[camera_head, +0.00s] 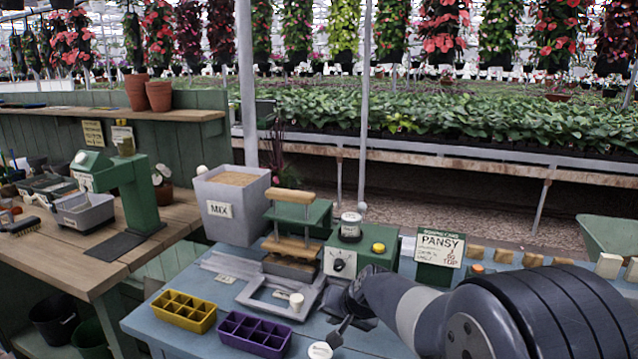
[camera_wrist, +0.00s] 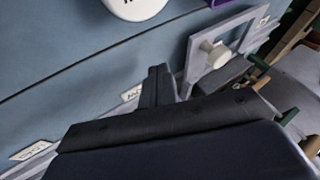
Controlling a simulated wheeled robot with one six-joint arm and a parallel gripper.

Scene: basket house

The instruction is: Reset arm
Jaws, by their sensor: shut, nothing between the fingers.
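My arm reaches in from the right of the head view, over the blue bench (camera_head: 190,345). My gripper (camera_head: 338,332) is at its end, with the dark fingers pointing down and to the left beside the grey frame. In the wrist view my gripper (camera_wrist: 158,82) shows its fingers together, with nothing between them. The grey frame (camera_head: 250,300) with a pale knob (camera_head: 297,301) lies just left of the gripper; it also shows in the wrist view (camera_wrist: 192,66). My arm hides part of the bench.
A yellow tray (camera_head: 183,318) and a purple tray (camera_head: 257,340) lie at the front. A wooden-handled press (camera_head: 292,225), a MIX bin (camera_head: 232,205), a green control box (camera_head: 375,252) and a PANSY card (camera_head: 439,247) stand behind. A white round object (camera_head: 320,350) is near the gripper.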

